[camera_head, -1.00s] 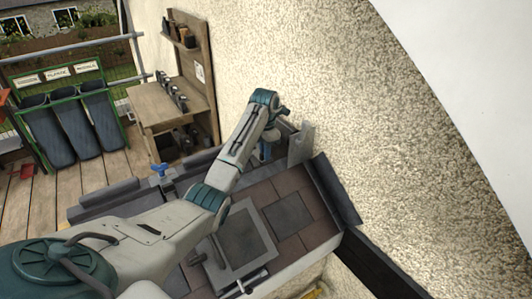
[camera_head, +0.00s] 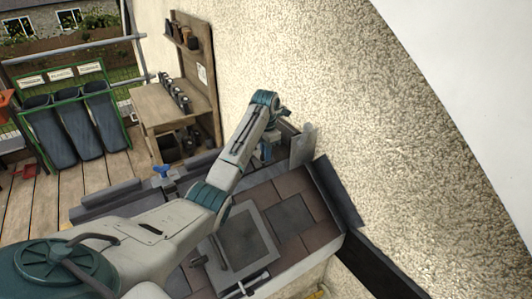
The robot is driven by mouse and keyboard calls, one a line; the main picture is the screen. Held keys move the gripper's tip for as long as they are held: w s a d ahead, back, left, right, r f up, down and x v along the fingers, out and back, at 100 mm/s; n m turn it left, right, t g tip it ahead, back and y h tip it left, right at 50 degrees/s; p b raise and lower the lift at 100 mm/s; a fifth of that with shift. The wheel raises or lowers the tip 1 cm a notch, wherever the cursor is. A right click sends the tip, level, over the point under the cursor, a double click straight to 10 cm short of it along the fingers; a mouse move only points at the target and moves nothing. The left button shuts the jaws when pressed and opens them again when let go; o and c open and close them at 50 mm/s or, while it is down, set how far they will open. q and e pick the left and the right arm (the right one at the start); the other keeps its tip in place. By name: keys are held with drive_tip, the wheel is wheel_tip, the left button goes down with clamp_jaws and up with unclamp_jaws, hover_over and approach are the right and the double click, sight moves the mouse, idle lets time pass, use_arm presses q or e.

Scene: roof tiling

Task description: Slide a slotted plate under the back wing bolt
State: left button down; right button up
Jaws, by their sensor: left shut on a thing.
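My left arm reaches in from the left across the tiled roof section. My left gripper (camera_head: 279,143) is at the far end of the roof, close to the pebbled wall. It is shut on a thin grey plate (camera_head: 302,146) that stands up beside the wall. The plate's slot cannot be made out, and the gripper's fingers are small and partly hidden. A blue wing bolt (camera_head: 162,171) stands upright on the grey strip to the left of the arm. Bluish parts by the gripper are too small to tell apart. My right gripper is not in view.
Brown and grey roof tiles (camera_head: 291,213) lie below the arm, with a larger framed grey panel (camera_head: 243,238). A dark upright edge (camera_head: 338,193) borders the roof at the right. A wooden bench (camera_head: 160,108) and green rack (camera_head: 75,118) stand behind.

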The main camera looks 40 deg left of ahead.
use_arm(q)
drive_tip(key=shift+w+a, duration=0.1)
drive_tip(key=shift+a, duration=0.05)
drive_tip(key=shift+w+a, duration=0.1)
drive_tip(key=shift+a, duration=0.15)
drive_tip(key=shift+w+a, duration=0.1)
drive_tip(key=shift+a, duration=0.1)
idle(0.6)
drive_tip(key=shift+w+a+f, duration=0.15)
drive_tip(key=shift+a, duration=0.25)
drive_tip(key=shift+w+a+f, duration=0.1)
drive_tip(key=shift+w+a, duration=0.1)
drive_tip(key=shift+a, duration=0.25)
idle(1.0)
drive_tip(key=c, duration=1.4)
unclamp_jaws()
